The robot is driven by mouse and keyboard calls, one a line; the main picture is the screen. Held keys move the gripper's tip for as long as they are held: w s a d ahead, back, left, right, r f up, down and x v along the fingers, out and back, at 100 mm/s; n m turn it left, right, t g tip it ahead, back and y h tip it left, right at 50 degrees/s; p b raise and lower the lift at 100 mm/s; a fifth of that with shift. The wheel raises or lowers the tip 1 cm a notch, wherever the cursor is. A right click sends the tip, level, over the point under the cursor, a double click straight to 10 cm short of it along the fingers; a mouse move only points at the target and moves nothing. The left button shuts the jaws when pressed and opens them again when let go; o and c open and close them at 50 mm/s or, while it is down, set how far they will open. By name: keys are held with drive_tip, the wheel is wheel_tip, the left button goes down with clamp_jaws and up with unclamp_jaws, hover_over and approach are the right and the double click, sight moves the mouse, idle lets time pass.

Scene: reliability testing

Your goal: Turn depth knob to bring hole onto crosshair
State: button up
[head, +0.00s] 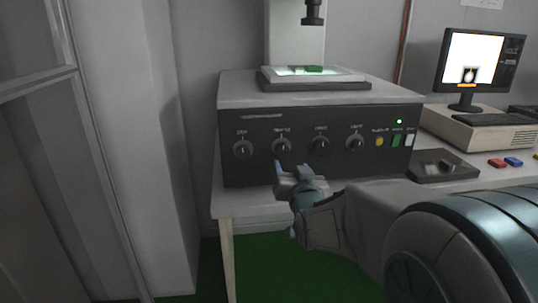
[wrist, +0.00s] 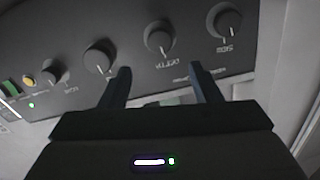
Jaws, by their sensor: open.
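The depth knob (head: 282,146) is the second from the left in the row on the dark front panel of the machine. In the wrist view, which is upside down, the depth knob (wrist: 159,37) lies just beyond and between the fingertips, its label reading inverted. My gripper (head: 292,168) is open in front of the panel, a little below the knob. Both fingers (wrist: 160,70) are apart with nothing between them, not touching the knob. The monitor (head: 487,57) at the right shows a dark shape on white; hole and crosshair are too small to tell apart.
Neighbouring knobs (head: 243,149) (head: 320,145) flank the depth knob closely. A yellow button (head: 379,141) and green and white switches sit at the panel's right. A lit stage (head: 345,74) with a green piece is on top. A dark tray (head: 440,166) and red and blue pieces lie right.

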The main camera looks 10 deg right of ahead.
sight(284, 151)
drive_tip(key=w+b, duration=0.1)
drive_tip(key=w, duration=0.8)
drive_tip(key=shift+w, duration=0.15)
drive_tip(key=shift+c, duration=0.3)
drive_tip(key=c, duration=0.9)
